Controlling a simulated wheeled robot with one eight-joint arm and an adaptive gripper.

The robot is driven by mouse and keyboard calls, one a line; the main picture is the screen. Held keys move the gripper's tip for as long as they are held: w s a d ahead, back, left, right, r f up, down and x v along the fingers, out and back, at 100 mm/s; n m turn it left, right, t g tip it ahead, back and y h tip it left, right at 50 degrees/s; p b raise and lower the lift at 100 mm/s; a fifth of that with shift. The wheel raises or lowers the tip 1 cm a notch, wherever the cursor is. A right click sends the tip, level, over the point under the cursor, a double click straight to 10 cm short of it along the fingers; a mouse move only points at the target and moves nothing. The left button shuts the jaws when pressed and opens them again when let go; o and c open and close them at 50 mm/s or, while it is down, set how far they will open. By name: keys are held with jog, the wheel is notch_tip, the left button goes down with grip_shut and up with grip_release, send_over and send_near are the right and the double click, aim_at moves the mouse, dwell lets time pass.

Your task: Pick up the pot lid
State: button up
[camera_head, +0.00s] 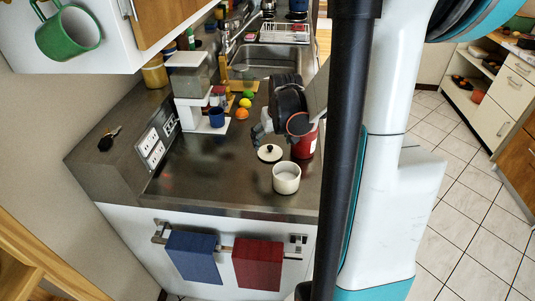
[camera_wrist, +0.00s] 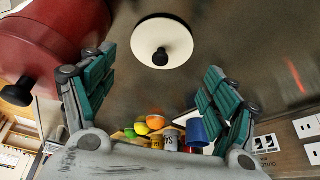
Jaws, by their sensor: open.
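The pot lid is a round cream-white disc with a black knob. It lies flat on the dark counter in the head view (camera_head: 269,153), left of a white pot (camera_head: 286,179). In the wrist view the lid (camera_wrist: 180,40) is at the top centre, knob toward the camera. My gripper (camera_head: 262,131) is just above and behind the lid in the head view. In the wrist view its teal-padded fingers are spread wide with nothing between them, and the lid lies beyond the fingertips, apart from them.
A red canister (camera_head: 305,148) stands close beside my gripper; it fills the upper left of the wrist view (camera_wrist: 40,45). Fruit (camera_head: 242,113), a blue cup (camera_head: 216,117) and a white coffee machine (camera_head: 190,85) stand farther back. Counter left of the lid is clear.

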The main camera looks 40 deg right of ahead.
aim_at(270, 146)
jog(key=b+x, duration=0.2)
jog(key=x, duration=0.3)
jog(key=shift+w+f, duration=0.15)
jog(key=shift+f, duration=0.2)
jog(key=c, duration=0.7)
